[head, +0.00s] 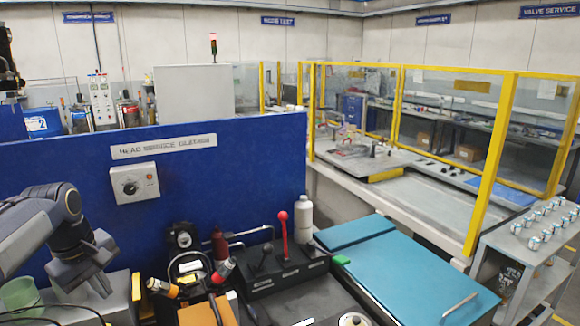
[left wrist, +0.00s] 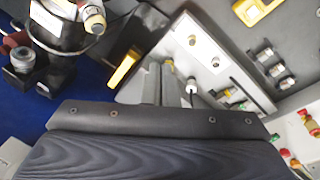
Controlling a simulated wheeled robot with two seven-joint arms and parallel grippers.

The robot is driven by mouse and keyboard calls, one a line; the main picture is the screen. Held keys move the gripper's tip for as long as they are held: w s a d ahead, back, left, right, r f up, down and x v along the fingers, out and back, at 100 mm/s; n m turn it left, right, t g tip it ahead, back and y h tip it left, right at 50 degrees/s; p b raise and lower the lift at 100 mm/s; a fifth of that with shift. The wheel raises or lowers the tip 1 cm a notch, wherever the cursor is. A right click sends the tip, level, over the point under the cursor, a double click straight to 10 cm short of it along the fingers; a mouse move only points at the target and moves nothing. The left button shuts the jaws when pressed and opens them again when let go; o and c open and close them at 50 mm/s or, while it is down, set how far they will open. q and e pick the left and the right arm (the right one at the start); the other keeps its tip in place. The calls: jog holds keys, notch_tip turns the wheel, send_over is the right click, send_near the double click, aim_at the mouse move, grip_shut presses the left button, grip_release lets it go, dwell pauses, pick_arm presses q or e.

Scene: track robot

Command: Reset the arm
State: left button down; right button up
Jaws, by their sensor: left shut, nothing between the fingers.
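My left arm comes in from the left edge of the head view, grey with dark joints, and bends downward. My left gripper (head: 92,286) points down over the left end of the bench, beside a green cup. In the left wrist view the dark gripper body fills the bottom, and its grey fingers (left wrist: 152,84) are together with nothing seen between them. My right gripper is in neither view.
A blue panel (head: 255,150) with a dial box (head: 134,184) stands behind the bench. A green cup (head: 20,294), a red lever (head: 283,235), a white bottle (head: 304,218) and a teal cover (head: 405,275) are nearby. A yellow-framed guard (head: 487,165) stands behind at right.

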pick_arm(q)
jog(key=s+d+f+m+t+h, duration=0.1)
jog(key=s+d+f+m, duration=0.3)
jog(key=s+d, duration=0.5)
jog(key=s+d+f+m+t+h, duration=0.2)
jog(key=s+d+f+m, duration=0.3)
jog(key=s+d, duration=0.4)
jog(key=s+m, duration=0.1)
jog(key=s, duration=0.3)
jog(key=shift+m+h, duration=0.3)
jog(key=shift+m, duration=0.1)
dwell(0.6)
